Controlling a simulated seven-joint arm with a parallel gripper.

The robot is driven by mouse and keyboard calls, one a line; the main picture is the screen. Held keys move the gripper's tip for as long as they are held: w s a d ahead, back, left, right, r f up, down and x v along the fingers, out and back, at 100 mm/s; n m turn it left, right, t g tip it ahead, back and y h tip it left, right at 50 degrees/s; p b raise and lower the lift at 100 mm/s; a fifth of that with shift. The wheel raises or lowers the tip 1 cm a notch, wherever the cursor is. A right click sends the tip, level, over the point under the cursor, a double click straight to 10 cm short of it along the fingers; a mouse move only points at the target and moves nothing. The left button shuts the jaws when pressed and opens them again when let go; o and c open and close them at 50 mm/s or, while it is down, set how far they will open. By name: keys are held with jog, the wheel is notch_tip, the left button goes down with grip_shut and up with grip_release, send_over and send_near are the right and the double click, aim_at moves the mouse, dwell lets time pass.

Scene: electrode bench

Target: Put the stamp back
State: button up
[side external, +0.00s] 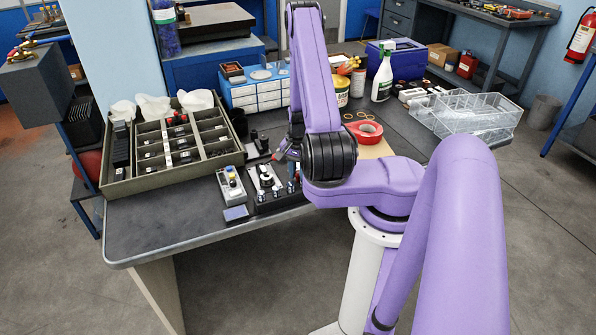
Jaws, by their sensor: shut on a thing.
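My gripper (284,151) is small in the side external view, just left of my dark wrist joint, above the bench. It is partly hidden by my arm. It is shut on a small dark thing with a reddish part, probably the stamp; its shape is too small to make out. A small blue-topped pad (236,213) lies near the bench's front edge, below and left of the gripper. A dark holder with an upright black piece (257,142) stands just left of the gripper; I cannot tell whether it is the stamp's place.
A grey box with knobs (232,186) and a black device (264,181) stand at the front. A large compartment tray (120,187) fills the left. The front left bench top is clear.

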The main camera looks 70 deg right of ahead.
aim_at(298, 172)
jog(key=o, duration=0.6)
jog(key=shift+c, duration=0.2)
notch_tip(298, 172, up, 12)
jog(key=w+a+r+n, duration=0.5)
jog(key=w+a+n, duration=0.2)
jog(key=w+a, duration=0.25)
jog(key=a+r+n, duration=0.4)
jog(key=a+n, duration=0.4)
jog(key=a, duration=0.1)
jog(key=s+a+r+n, duration=0.2)
jog(key=s+a+n, duration=0.2)
jog(key=s+n, duration=0.3)
jog(key=s+a+r+n, duration=0.2)
jog(key=s+a+n, duration=0.2)
jog(key=s+n, duration=0.4)
jog(key=s, duration=0.6)
jog(key=shift+s+a+r+n, duration=0.3)
jog(key=shift+a, duration=0.1)
